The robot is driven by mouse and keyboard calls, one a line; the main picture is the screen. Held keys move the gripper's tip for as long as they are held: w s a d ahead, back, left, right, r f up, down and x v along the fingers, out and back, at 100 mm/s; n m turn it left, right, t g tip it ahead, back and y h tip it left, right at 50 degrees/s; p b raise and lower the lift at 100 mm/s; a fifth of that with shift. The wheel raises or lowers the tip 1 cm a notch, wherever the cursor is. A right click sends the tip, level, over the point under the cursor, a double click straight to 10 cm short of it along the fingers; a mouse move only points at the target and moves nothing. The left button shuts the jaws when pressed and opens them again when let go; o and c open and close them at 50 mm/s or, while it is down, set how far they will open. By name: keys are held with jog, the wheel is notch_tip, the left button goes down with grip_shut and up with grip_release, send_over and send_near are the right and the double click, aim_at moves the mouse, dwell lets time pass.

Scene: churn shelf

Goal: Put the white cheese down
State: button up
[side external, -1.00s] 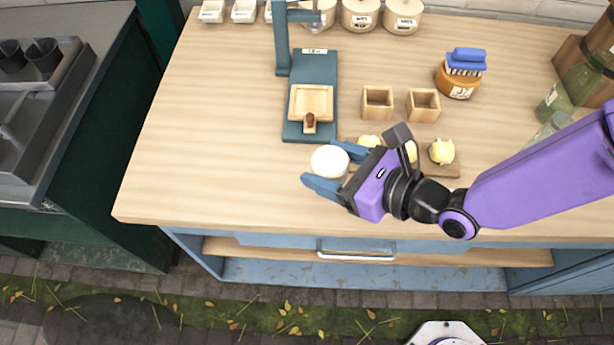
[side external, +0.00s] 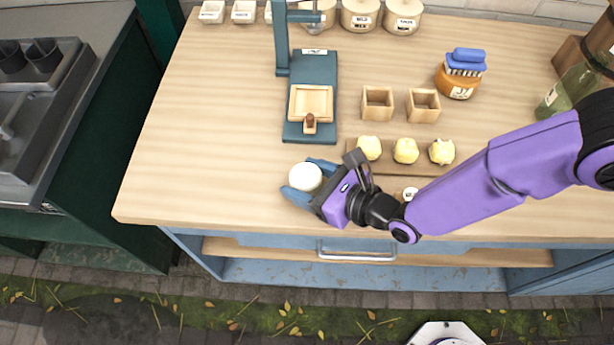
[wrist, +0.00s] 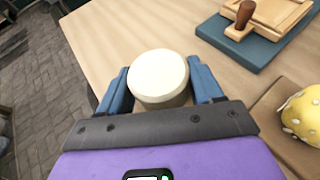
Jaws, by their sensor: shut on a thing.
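The white cheese (side external: 305,177) is a round, pale cylinder held between the blue fingers of my gripper (side external: 303,182). In the wrist view the cheese (wrist: 159,76) sits upright between both fingers of my gripper (wrist: 160,88), its flat top showing. My gripper is shut on it, low over the front left part of the wooden counter (side external: 205,150). I cannot tell whether the cheese's underside touches the counter.
A blue press with a wooden tray (side external: 311,101) stands behind the gripper. A board with several yellow lumps (side external: 405,150) lies to the right, with two wooden boxes (side external: 377,103) behind. The counter's left side is clear. Its front edge is near.

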jog(key=shift+f, duration=0.4)
jog(key=shift+f, duration=0.2)
jog(key=o, duration=1.1)
jog(key=shift+r, duration=0.4)
jog(key=shift+s+d+r, duration=0.15)
jog(key=shift+d+r, duration=0.05)
jog(key=shift+r, duration=0.1)
jog(key=v, duration=1.1)
jog(key=shift+s+d+r, duration=0.1)
jog(key=shift+d, duration=0.15)
